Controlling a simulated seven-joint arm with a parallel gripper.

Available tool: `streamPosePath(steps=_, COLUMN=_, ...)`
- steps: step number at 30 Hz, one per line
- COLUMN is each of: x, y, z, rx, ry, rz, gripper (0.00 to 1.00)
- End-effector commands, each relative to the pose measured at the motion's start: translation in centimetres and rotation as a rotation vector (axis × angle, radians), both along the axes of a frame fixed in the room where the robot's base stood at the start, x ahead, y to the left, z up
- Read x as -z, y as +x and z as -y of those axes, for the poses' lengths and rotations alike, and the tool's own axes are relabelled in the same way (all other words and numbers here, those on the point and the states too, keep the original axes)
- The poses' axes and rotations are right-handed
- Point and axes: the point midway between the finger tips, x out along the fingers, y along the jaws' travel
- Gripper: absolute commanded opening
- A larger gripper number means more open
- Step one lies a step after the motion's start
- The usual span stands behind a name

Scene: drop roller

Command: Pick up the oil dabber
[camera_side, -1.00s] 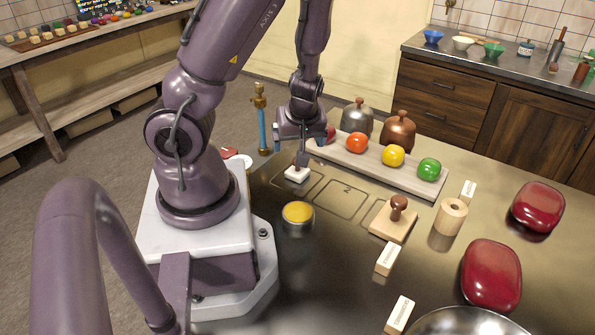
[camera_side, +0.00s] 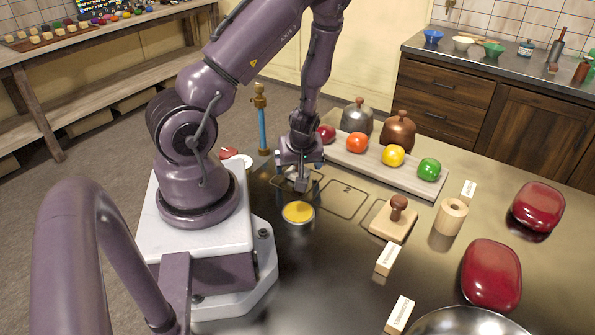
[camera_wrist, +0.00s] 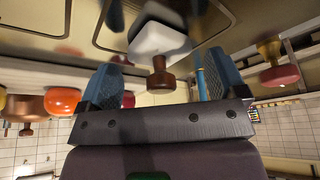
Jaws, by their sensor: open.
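The oil dabber, which I take to be the white pad (camera_wrist: 160,38) with a brown wooden knob (camera_wrist: 160,76), stands on the table. In the wrist view its knob lies between the blue-padded fingers of my gripper (camera_wrist: 162,82), with visible gaps on both sides. The gripper is open and holds nothing. Whether the fingertips are level with the knob is hard to tell.
A yellow-filled tin (camera_side: 298,213) stands just in front of the gripper. A rail (camera_side: 405,179) with coloured balls runs behind to the right. A blue-and-brass post (camera_side: 263,125) stands behind left. A wooden stamp (camera_side: 391,222) and wooden roller (camera_side: 451,217) stand right.

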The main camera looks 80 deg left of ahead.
Motion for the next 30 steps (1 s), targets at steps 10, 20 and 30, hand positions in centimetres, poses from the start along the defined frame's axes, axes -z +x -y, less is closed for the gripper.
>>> streamPosePath(steps=10, x=1.3, y=0.0, z=-0.5, rx=0.000, ry=0.000, rz=0.001, gripper=0.90)
streamPosePath(steps=20, x=1.3, y=0.0, z=-0.5, rx=0.000, ry=0.001, rz=0.001, gripper=0.51)
streamPosePath(steps=30, x=0.2, y=0.1, z=-0.6, rx=0.001, ry=0.004, rz=0.003, gripper=0.51)
